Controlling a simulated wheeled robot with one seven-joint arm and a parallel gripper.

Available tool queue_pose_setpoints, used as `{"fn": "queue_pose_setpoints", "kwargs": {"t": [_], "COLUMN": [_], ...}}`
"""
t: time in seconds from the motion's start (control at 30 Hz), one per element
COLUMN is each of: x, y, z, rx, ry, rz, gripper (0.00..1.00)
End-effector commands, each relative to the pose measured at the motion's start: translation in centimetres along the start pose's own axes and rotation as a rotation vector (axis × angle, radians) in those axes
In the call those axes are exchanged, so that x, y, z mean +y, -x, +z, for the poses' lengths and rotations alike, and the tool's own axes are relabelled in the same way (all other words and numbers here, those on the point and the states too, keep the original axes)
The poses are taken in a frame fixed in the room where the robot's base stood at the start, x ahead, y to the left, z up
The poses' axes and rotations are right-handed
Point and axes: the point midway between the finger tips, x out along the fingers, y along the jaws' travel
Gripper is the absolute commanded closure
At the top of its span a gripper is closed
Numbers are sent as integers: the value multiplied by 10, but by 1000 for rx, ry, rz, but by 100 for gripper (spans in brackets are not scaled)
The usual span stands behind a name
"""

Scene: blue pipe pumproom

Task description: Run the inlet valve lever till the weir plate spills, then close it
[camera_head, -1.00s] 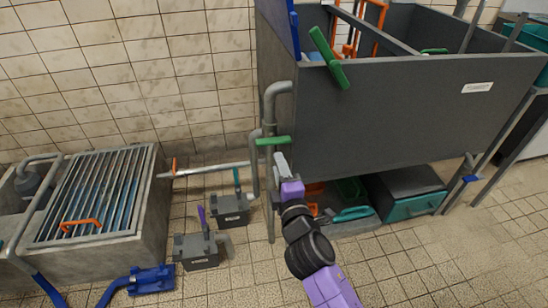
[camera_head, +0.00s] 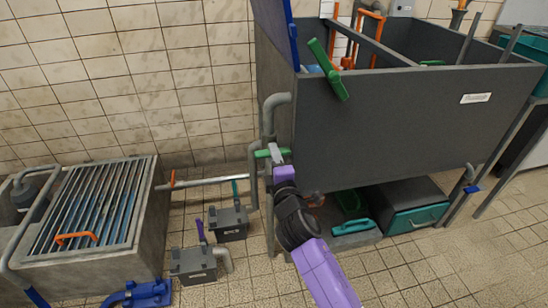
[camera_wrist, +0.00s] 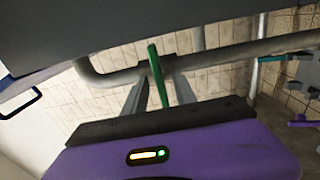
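A green lever (camera_head: 259,154) sits on the grey pipe beside the left wall of the dark tank (camera_head: 390,130). I take it for the inlet valve lever. My gripper (camera_head: 274,154) is at this lever. In the wrist view, the green lever (camera_wrist: 157,74) stands between my two fingers (camera_wrist: 160,95), which are apart on either side of it. I cannot tell whether either finger touches it. The pipe (camera_wrist: 240,54) runs across behind the lever. I cannot make out a weir plate or any spilling water.
A larger green handle (camera_head: 328,70) leans over the tank's front rim. A concrete basin with a grate (camera_head: 85,205) stands at left. Small grey valve boxes (camera_head: 194,264) sit on the floor between. Teal containers (camera_head: 415,217) are under the tank.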

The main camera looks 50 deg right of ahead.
Motion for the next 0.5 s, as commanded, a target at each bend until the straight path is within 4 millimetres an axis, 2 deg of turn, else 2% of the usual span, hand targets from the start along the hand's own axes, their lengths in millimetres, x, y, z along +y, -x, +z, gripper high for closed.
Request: {"fn": "queue_pose_setpoints", "kwargs": {"t": [0.07, 0.2, 0.5], "x": [0, 0, 0], "y": [0, 0, 0], "z": [0, 0, 0], "rx": [0, 0, 1], "ry": [0, -1, -6], "rz": [0, 0, 0], "gripper": [71, 99, 100]}}
